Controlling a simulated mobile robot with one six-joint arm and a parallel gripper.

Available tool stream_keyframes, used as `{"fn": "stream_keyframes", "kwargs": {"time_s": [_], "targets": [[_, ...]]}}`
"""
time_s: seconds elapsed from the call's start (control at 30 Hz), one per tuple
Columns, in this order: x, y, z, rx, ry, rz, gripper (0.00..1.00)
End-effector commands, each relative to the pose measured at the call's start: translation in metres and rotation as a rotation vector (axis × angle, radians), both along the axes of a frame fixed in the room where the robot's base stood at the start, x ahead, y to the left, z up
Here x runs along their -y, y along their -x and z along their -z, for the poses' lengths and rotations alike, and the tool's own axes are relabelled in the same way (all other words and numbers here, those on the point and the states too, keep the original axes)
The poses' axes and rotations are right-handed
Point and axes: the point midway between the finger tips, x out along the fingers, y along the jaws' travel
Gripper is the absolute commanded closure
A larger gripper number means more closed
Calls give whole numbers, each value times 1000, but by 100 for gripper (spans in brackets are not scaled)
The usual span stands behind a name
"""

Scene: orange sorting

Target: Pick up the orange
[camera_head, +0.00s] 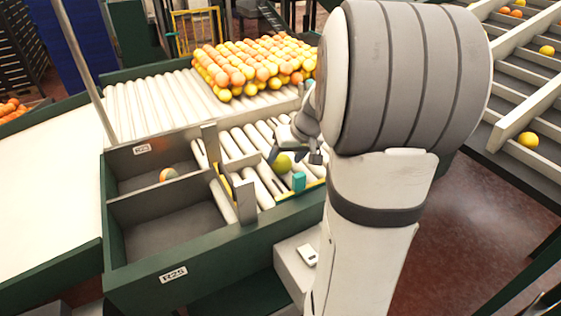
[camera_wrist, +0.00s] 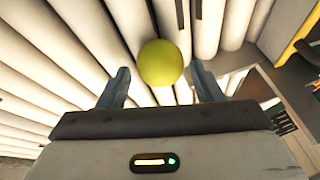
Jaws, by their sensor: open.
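A yellow-green orange (camera_head: 283,163) lies on the white rollers in the head view, close to my gripper (camera_head: 294,156). In the wrist view the same yellow-green orange (camera_wrist: 160,63) sits just beyond and between the two fingertips of my gripper (camera_wrist: 160,82). The fingers are spread apart with a visible gap on each side of the fruit, and nothing is held. Whether a fingertip touches the fruit in the head view cannot be told.
A large pile of oranges (camera_head: 255,68) lies on the rollers behind. Upright grey posts (camera_head: 246,201) and a teal block (camera_head: 299,181) stand near my gripper.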

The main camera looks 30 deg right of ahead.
Motion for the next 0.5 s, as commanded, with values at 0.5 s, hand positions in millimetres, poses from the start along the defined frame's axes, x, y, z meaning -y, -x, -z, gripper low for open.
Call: {"fn": "stream_keyframes", "kwargs": {"time_s": [0.5], "targets": [[-4,-9,17,2,0,-2,48]]}}
